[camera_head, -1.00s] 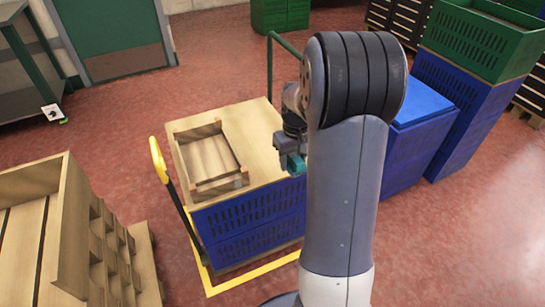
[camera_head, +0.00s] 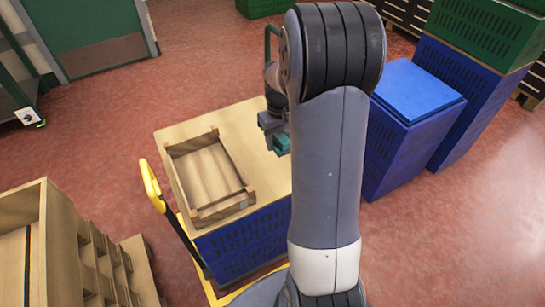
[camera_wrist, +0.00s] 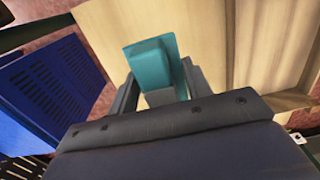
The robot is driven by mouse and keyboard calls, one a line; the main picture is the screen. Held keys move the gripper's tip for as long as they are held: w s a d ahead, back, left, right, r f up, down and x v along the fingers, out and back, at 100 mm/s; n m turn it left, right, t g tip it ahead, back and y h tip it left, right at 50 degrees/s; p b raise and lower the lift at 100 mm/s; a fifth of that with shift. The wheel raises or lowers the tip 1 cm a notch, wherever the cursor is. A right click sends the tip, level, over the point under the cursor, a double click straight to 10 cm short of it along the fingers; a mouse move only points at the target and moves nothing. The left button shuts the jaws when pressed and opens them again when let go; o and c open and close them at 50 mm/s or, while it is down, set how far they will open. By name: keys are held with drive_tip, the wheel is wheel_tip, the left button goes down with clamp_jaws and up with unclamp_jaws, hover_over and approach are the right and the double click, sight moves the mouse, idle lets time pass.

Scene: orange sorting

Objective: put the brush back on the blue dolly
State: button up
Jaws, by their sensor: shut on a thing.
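My gripper (camera_wrist: 157,88) is shut on a teal block-shaped thing, which I take to be the brush (camera_wrist: 150,62). In the head view the brush (camera_head: 282,145) shows at the left of my arm, over the right part of a pale wooden top (camera_head: 243,120). The gap between brush and top is hard to judge. A flat blue top (camera_head: 418,88) lies on blue crates (camera_head: 400,150) at the right, behind my arm. It may be the blue dolly, but I cannot tell for sure. My arm hides part of the crates and of the wooden top.
A shallow wooden tray (camera_head: 250,190) sits on the wooden top, above blue crates on a yellow-handled cart (camera_head: 151,180). A wooden crate (camera_head: 45,230) stands at the lower left. Green crates on blue ones (camera_head: 478,35) stand at the back right. Red floor is free at the right.

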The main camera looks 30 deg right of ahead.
sight(279, 167)
wheel_tip(279, 167, down, 10)
drive_tip(key=shift+r+b, duration=0.2)
drive_tip(key=shift+b, duration=0.6)
drive_tip(key=shift+f, duration=0.1)
drive_tip(key=o, duration=0.9)
wheel_tip(279, 167, up, 12)
drive_tip(key=shift+r+p, duration=0.1)
drive_tip(key=shift+p, duration=0.95)
